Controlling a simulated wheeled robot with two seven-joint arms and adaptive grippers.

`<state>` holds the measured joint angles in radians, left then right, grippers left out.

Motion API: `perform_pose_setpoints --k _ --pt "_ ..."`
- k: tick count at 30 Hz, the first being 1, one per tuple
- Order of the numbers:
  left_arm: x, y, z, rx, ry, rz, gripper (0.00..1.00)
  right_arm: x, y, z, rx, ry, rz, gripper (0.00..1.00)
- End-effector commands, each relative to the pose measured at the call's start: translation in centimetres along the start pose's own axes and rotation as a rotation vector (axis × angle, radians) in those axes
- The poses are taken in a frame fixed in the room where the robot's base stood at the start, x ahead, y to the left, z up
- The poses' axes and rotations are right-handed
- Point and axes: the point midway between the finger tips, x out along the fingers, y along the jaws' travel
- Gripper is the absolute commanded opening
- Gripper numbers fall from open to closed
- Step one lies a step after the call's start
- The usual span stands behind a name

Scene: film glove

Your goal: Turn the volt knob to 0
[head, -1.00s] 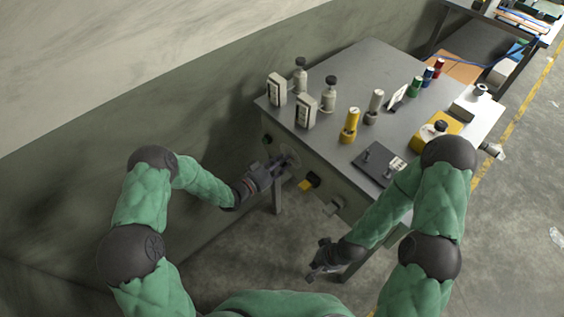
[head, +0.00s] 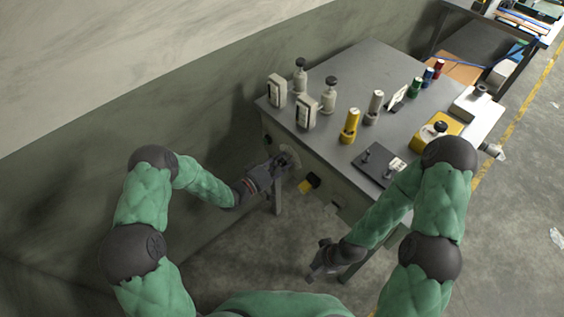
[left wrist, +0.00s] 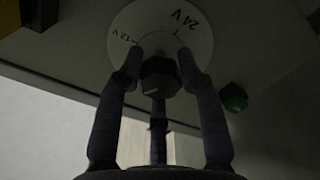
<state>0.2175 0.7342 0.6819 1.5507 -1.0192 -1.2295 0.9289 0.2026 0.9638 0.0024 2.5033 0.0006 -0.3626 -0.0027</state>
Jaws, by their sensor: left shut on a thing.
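The volt knob (left wrist: 160,78) is a dark, faceted knob on a round white dial plate (left wrist: 143,22), seen in the left wrist view. The plate reads 24V at upper right and 12V at left; a 0 mark is not visible. My left gripper (left wrist: 160,60) is shut on the knob, its fingers around its sides. In the head view, my left gripper (head: 281,163) is at the pale dial on the front panel of the bench, and it hides the knob. My right gripper (head: 315,274) hangs low in front of the bench, away from the knob; its finger opening is unclear.
The grey bench (head: 360,60) holds several bottles, cylinders and boxes. A yellow and black control (head: 309,183) sits on the panel right of the dial. The left wrist view shows a green part (left wrist: 233,97) and a black one (left wrist: 38,12) near the dial. A wall stands left.

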Motion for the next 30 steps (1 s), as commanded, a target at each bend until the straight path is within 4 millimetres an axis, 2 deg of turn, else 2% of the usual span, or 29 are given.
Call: perform_pose_setpoints --k 1,15,30 --pt "0.14 0.15 -1.19 -0.03 0.019 0.005 0.04 -0.11 -0.04 0.0 0.0 0.0 0.0 0.0" --pt "0.1 -0.13 -1.15 -0.407 0.019 0.005 0.04 -0.54 -0.19 0.02 0.0 0.0 0.0 0.0" --pt "0.07 -0.3 -1.11 -0.547 0.019 0.004 0.04 -0.68 -0.24 0.03 0.0 0.0 0.0 0.0"
